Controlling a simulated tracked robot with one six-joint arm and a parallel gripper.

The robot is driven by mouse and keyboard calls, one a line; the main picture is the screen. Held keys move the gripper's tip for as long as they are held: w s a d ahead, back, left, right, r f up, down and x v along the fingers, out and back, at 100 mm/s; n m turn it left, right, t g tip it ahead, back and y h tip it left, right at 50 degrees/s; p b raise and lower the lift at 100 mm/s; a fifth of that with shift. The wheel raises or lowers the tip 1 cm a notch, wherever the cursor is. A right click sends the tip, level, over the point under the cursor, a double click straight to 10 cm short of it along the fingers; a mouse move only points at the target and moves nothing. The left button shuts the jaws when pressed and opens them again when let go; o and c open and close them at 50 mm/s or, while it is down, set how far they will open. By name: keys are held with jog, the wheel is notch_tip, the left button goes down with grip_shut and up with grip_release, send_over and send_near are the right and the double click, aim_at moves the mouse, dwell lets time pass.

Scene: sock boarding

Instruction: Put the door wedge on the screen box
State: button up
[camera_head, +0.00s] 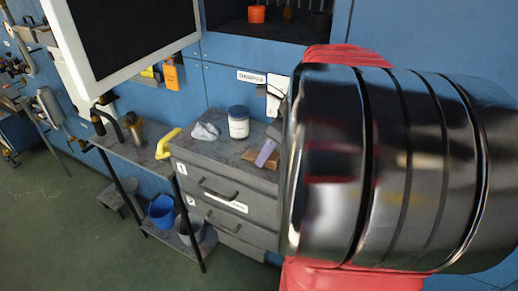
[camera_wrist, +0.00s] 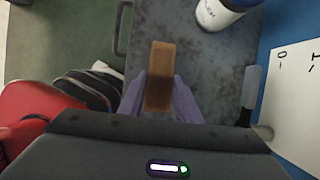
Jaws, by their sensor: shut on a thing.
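The door wedge (camera_wrist: 160,62) is a brown wooden block between the two purple fingers of my gripper (camera_wrist: 159,88) in the wrist view. My gripper is shut on it, over the grey drawer cabinet's top. In the head view the wedge (camera_head: 262,161) shows beside a purple finger (camera_head: 266,151), right of the white jar. I cannot tell whether the wedge touches the top or hangs just above it. A large dark screen in a pale frame (camera_head: 125,38) stands at the upper left; I cannot tell whether it is the screen box. My arm hides the right of the head view.
A lower bench (camera_head: 130,150) stands left, with a blue bucket (camera_head: 161,211) beneath. Green floor is open at left.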

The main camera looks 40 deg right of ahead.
jog(key=o, duration=1)
jog(key=v, duration=1.2)
jog(key=shift+r, duration=0.1)
jog(key=shift+a, duration=0.1)
